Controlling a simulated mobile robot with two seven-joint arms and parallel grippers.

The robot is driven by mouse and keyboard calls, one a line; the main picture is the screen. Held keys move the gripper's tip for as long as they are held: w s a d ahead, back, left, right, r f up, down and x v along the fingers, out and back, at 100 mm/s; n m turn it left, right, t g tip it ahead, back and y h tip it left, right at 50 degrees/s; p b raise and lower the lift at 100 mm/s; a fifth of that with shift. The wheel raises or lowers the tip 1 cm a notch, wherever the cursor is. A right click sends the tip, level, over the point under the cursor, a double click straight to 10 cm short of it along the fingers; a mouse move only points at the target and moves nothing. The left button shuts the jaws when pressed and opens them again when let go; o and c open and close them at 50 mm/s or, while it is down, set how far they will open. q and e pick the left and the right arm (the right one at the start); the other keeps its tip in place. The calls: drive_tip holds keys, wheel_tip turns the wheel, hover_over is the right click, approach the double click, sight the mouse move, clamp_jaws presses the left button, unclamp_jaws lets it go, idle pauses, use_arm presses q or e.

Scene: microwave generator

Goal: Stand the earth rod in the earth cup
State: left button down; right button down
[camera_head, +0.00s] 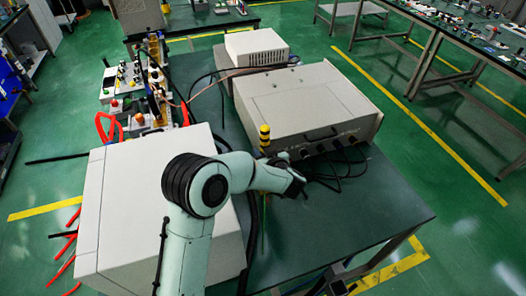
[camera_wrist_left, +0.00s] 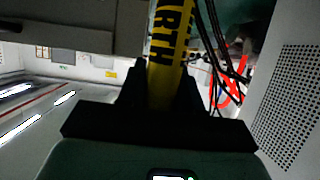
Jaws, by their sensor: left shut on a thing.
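The earth rod is yellow with black bands and lettering. In the head view its top (camera_head: 264,138) stands roughly upright just behind my left wrist, in front of the large beige unit. A thin green length shows below the arm, probably the same rod's lower part. In the left wrist view, the rod (camera_wrist_left: 168,55) runs up between the dark fingers of my left gripper (camera_wrist_left: 163,92), which is shut on it. In the head view my arm hides the grip. I cannot make out the earth cup. My right gripper is not in view.
A large beige unit (camera_head: 305,105) with black cables at its front stands behind the arm. A white box (camera_head: 135,190) fills the left side of the dark table. A smaller white case (camera_head: 256,47) stands at the back. The table's right front corner (camera_head: 375,215) is clear.

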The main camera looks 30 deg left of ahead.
use_arm(q)
drive_tip(key=c, duration=0.7)
unclamp_jaws()
drive_tip(key=v, duration=1.3)
drive_tip(key=shift+s+d+b, duration=0.15)
drive_tip(key=shift+b, duration=0.2)
